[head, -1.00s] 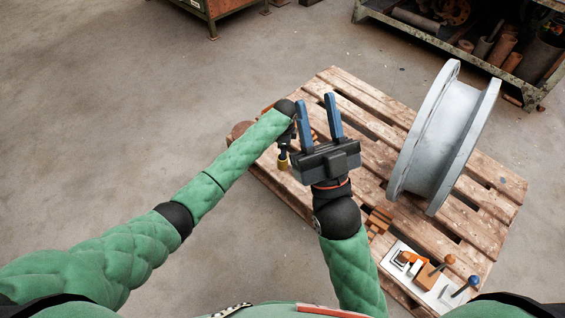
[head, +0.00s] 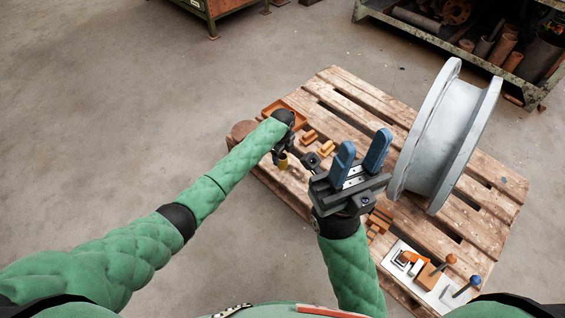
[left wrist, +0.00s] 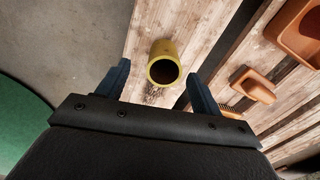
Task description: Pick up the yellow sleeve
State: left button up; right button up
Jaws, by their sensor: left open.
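The yellow sleeve (head: 283,163) stands on the wooden pallet near its left edge, just below my left gripper (head: 281,148) in the head view. In the left wrist view the sleeve (left wrist: 163,52) is a short hollow tube with its dark open end facing the camera. It shows between the two blue fingers of my left gripper (left wrist: 158,74), which are apart. I cannot tell whether they touch it. My right gripper (head: 364,141) is open, with nothing between its blue fingers, and is held over the pallet to the right of the sleeve.
The pallet (head: 352,88) carries a large grey flanged pipe (head: 443,135) at right. An orange tray (head: 273,108) and several orange blocks (head: 309,136) lie near my left gripper. A white board (head: 397,273) with tools is at the front. A metal rack (head: 430,38) stands behind.

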aim_at(282, 156)
pick_arm(q)
jog(key=shift+w+d+f+b, duration=0.15)
jog(key=shift+f+b, duration=0.4)
jog(key=shift+f, duration=0.75)
jog(key=shift+w+a+f+b, duration=0.1)
jog(key=shift+f+b, duration=0.4)
jog(key=shift+f, duration=0.8)
jog(key=c, duration=1.2)
jog(key=shift+r, duration=0.15)
